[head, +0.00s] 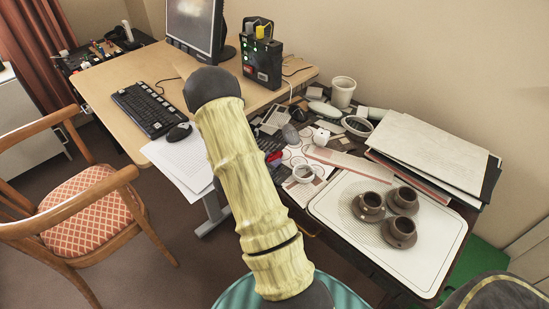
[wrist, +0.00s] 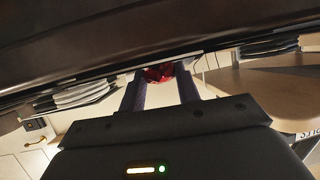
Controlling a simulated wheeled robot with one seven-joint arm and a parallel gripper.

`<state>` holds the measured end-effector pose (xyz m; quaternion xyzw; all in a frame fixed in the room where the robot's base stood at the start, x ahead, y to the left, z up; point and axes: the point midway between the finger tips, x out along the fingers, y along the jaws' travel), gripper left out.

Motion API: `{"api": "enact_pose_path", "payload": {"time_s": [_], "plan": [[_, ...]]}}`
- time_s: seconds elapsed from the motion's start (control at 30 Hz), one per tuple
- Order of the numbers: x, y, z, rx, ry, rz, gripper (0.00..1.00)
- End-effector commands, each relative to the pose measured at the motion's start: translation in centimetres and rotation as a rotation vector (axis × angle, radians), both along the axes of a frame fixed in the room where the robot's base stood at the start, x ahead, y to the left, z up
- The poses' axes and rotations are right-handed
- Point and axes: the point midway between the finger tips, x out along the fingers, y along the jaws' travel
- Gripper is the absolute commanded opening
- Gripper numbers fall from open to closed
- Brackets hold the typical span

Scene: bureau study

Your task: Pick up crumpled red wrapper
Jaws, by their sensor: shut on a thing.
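The crumpled red wrapper (wrist: 158,74) shows in the wrist view as a small dark-red, shiny lump between the tips of my gripper's fingers. My gripper (wrist: 160,80) is shut on it. The dark surface above partly hides the wrapper's far side. In the head view my arm covers the middle of the picture, and I cannot make out my gripper there. A small red thing (head: 274,156) shows beside my arm, among the clutter on the dark side table. I cannot tell whether it is the wrapper.
The side table also holds a white tray (head: 337,211) with brown cups, a stack of papers (head: 430,150), a white cup (head: 342,92) and small items. The wooden desk (head: 120,70) bears a monitor and keyboard (head: 149,109). A chair (head: 90,212) stands at left. A dark edge crosses close above my fingers.

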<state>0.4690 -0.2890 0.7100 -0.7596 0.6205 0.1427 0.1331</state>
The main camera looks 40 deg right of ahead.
Motion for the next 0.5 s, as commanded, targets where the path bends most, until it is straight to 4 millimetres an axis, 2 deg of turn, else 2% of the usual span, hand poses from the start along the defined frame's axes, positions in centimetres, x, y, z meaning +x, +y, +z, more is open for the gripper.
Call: {"api": "enact_pose_path", "payload": {"time_s": [0.27,0.37,0.5], "plan": [[0.0,0.0,0.5,-0.001,-0.001,0.0,0.12],[0.1,0.0,1.6,-0.001,-0.002,0.0,0.11],[0.1,0.0,4.1,-0.001,-0.004,0.002,0.11]]}}
